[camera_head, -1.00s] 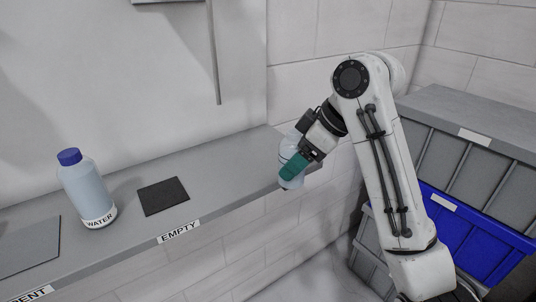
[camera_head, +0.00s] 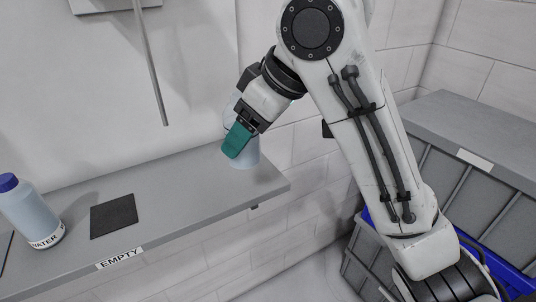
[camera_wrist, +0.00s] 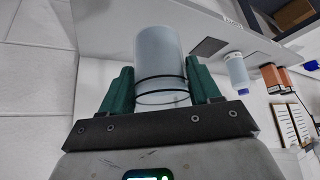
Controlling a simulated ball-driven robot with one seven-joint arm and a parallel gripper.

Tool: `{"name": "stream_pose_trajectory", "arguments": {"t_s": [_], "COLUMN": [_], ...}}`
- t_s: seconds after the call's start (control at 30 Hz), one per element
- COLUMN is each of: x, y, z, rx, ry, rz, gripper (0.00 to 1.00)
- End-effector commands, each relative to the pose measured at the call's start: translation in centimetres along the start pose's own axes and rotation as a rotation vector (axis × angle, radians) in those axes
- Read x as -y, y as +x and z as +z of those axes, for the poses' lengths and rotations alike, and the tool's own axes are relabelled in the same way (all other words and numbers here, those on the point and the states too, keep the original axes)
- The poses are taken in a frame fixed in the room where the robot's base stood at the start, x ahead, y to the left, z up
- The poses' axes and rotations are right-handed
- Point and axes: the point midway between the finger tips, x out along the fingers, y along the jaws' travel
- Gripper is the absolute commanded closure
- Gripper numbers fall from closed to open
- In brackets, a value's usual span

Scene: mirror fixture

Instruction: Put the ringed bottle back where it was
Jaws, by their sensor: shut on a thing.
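My gripper (camera_head: 238,138) is shut on a pale translucent bottle (camera_head: 247,157), which it holds at the right end of the grey shelf (camera_head: 185,190). In the wrist view the bottle (camera_wrist: 158,50) sits between the green fingers of the gripper (camera_wrist: 160,90), and dark rings show around it. My fingers hide part of it in the head view. I cannot tell whether its base touches the shelf. A black square mat (camera_head: 114,215) lies bare on the shelf behind the "EMPTY" label (camera_head: 120,258); it also shows in the wrist view (camera_wrist: 208,47).
A blue-capped bottle (camera_head: 30,212) labelled "WATER" stands upright left of the mat. A thin grey post (camera_head: 150,70) hangs down over the shelf. Grey crates (camera_head: 490,190) and a blue bin (camera_head: 478,252) stand at the right. The shelf between the mat and my gripper is clear.

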Motion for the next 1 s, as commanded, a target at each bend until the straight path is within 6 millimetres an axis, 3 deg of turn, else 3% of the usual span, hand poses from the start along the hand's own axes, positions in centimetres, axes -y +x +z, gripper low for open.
{"name": "stream_pose_trajectory", "arguments": {"t_s": [0.17,0.53,0.7,1.0], "x": [-0.7,-7.6,-9.7,-11.2], "y": [1.1,5.6,9.0,11.5], "z": [-0.9,-2.2,-1.5,-1.1], "rx": [0.000,0.003,0.003,0.000], "ry": [0.004,0.005,0.004,0.001], "rz": [-0.004,0.001,0.000,0.000], "gripper": [0.81,0.81,0.81,0.81]}}
